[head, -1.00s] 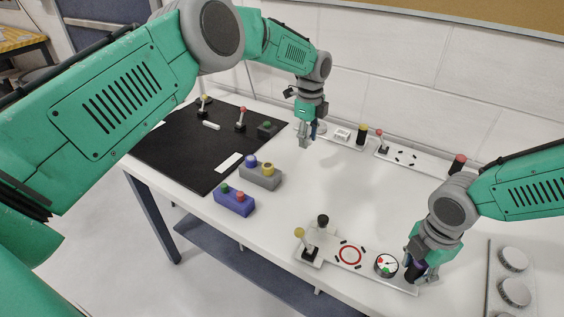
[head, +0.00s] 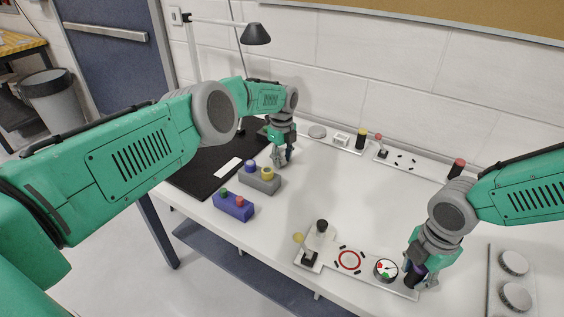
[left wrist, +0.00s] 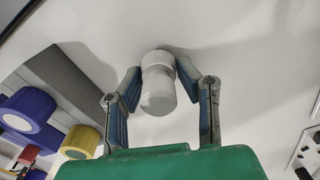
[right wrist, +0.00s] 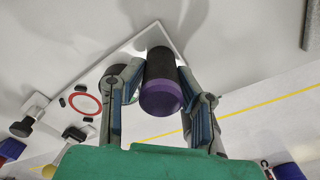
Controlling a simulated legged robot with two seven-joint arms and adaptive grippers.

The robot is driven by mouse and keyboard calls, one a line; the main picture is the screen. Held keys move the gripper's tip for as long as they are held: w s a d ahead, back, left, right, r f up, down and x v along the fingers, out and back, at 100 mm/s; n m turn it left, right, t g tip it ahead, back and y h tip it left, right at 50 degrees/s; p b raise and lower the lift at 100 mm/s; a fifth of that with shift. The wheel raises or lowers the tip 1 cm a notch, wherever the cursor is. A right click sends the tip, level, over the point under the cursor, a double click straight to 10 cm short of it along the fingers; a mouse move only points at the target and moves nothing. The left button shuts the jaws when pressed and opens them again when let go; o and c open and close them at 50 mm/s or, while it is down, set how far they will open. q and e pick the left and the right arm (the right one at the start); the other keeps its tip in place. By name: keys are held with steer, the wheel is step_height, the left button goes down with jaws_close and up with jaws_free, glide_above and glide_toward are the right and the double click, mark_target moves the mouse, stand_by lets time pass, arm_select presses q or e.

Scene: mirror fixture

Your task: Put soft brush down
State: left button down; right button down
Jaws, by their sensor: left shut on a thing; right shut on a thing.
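My left gripper (head: 279,162) is low over the white table, just behind the grey block. In the left wrist view (left wrist: 158,78) its fingers are shut on a white cylinder (left wrist: 158,92) with a rounded end. I cannot tell whether this is the soft brush, or whether it touches the table. My right gripper (head: 418,279) is at the right end of the white dial board. In the right wrist view (right wrist: 160,85) it is shut on a black cylinder (right wrist: 162,68) with a purple end (right wrist: 161,101). The fingers partly hide it.
A grey block (head: 259,184) with blue and yellow knobs and a blue block (head: 233,207) stand near the front edge. The white dial board (head: 335,262) lies at the front. A black mat (head: 190,178) is at left. The table's middle (head: 345,195) is clear.

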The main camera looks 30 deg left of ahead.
mark_target(281, 150)
arm_select(q)
steer(key=shift+f, duration=0.45)
steer(key=c, duration=1.1)
jaws_free()
steer(key=shift+c, duration=0.2)
step_height(281, 150, up, 12)
steer(key=shift+s+r, duration=0.1)
steer(key=shift+s, duration=0.05)
steer(key=shift+c, duration=0.6)
